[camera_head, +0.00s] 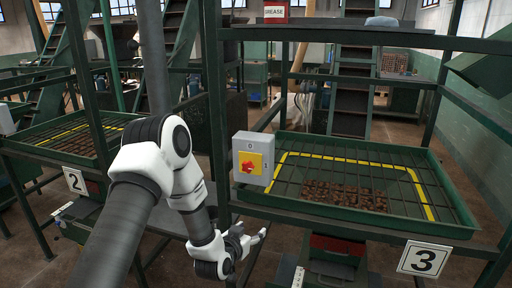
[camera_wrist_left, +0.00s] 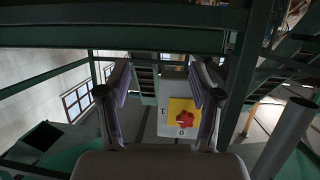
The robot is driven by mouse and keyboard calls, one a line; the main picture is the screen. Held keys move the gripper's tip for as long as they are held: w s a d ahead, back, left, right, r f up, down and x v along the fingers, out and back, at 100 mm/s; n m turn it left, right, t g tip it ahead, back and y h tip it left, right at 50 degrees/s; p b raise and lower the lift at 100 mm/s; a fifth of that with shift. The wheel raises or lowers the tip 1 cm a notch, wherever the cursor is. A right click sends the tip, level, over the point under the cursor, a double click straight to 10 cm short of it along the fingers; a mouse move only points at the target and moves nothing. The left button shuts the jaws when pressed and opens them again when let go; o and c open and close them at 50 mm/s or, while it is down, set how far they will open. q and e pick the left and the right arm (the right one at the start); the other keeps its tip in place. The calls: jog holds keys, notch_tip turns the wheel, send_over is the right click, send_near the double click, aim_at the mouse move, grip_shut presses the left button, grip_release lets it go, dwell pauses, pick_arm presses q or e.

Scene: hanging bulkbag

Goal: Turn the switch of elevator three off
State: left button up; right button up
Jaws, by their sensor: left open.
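The switch of elevator three is a grey box (camera_head: 253,147) with a yellow plate (camera_head: 257,161) and a red knob (camera_head: 247,167), on the green post left of the sign "3" (camera_head: 424,259). A "0" mark shows above the plate. My left gripper (camera_head: 255,231) is open and empty, below the box and apart from it. In the left wrist view the red knob (camera_wrist_left: 184,119) shows between and beyond the open fingers (camera_wrist_left: 160,82), right of their middle. I cannot tell which way the knob points. My right gripper is out of view.
Elevator three's green grated hopper (camera_head: 420,225) with brown lumps is right of the box. Another hopper with the sign "2" (camera_head: 75,181) is at left. Green posts and a crossbeam (camera_head: 370,38) frame the area. Some open floor shows between the hoppers.

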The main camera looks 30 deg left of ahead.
aim_at(247, 170)
pick_arm(q)
jog(key=w+a+r+t, duration=0.1)
jog(key=a+r, duration=0.1)
jog(key=r, duration=0.2)
jog(key=w+a+r+t+y+p, duration=0.1)
jog(key=w+a+r, duration=0.1)
jog(key=r, duration=0.3)
jog(key=w+a+r+n+t+y+p, duration=0.1)
jog(key=w+a+r, duration=0.1)
jog(key=a+r, duration=0.1)
jog(key=shift+w+r, duration=0.1)
jog(key=shift+r, duration=0.6)
jog(key=p+x, duration=0.1)
jog(key=x, duration=0.2)
jog(key=p+x, duration=0.1)
jog(key=x, duration=0.2)
jog(key=shift+d, duration=0.25)
jog(key=shift+w+a+f, duration=0.15)
jog(key=shift+w+a, duration=0.05)
jog(key=shift+a, duration=0.05)
jog(key=shift+d, duration=0.1)
jog(key=shift+c, duration=1.4)
jog(key=shift+s, duration=0.1)
jog(key=c, duration=0.9)
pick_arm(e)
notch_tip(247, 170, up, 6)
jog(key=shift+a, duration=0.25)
